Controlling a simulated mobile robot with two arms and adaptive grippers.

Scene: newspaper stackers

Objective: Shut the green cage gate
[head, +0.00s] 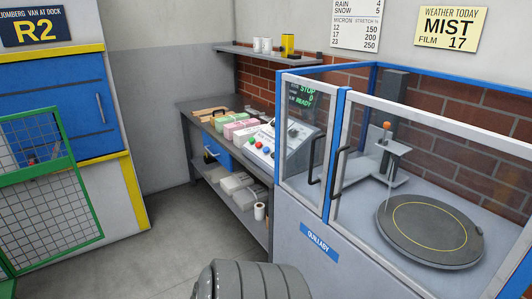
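The green cage gate (45,170) is at the left edge of the head view. It has a green frame, a cross rail and wire mesh, and its left part is cut off by the picture edge. It stands at an angle in front of a blue panel with yellow trim. I cannot tell from this view how far it is open, and no latch can be made out. Neither of my grippers is in view. A grey ribbed part at the bottom middle looks like a link of my own arm.
A workbench (203,103) with a button console (262,146) and several packets stands at the back. A blue-framed glazed enclosure with a round turntable (430,232) fills the right. The grey floor (160,262) between gate and bench is clear.

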